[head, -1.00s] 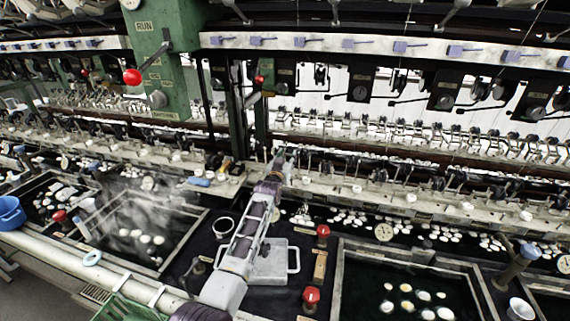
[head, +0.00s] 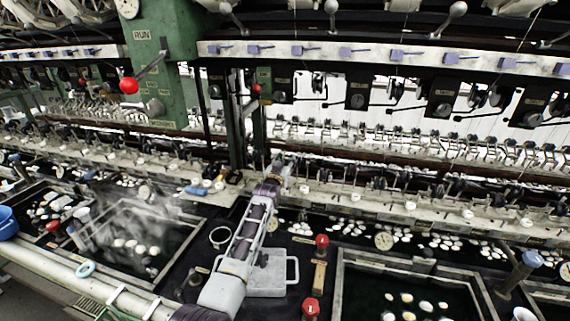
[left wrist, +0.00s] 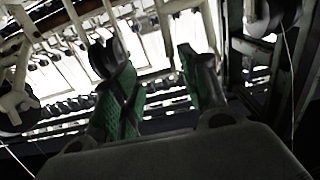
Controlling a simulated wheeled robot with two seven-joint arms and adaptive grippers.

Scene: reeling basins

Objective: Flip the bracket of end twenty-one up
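My left arm reaches up from the bottom of the head view, with its gripper (head: 283,160) at the row of small brackets and white buttons behind the basins. In the left wrist view the two green-padded fingers (left wrist: 155,85) stand apart with an empty gap between them. A row of brackets (head: 400,140) runs along the machine in the head view. I cannot tell which bracket is end twenty-one, as no number is readable. Bright, blurred brackets (left wrist: 75,45) show beyond the fingers in the left wrist view. My right gripper does not show.
Dark water basins with white cocoons (head: 412,302) lie in front. Red knobs (head: 322,241) stand between them. A green post (head: 155,70) with a red ball lever (head: 129,86) rises left of my arm. A long pale rail (head: 390,52) crosses above.

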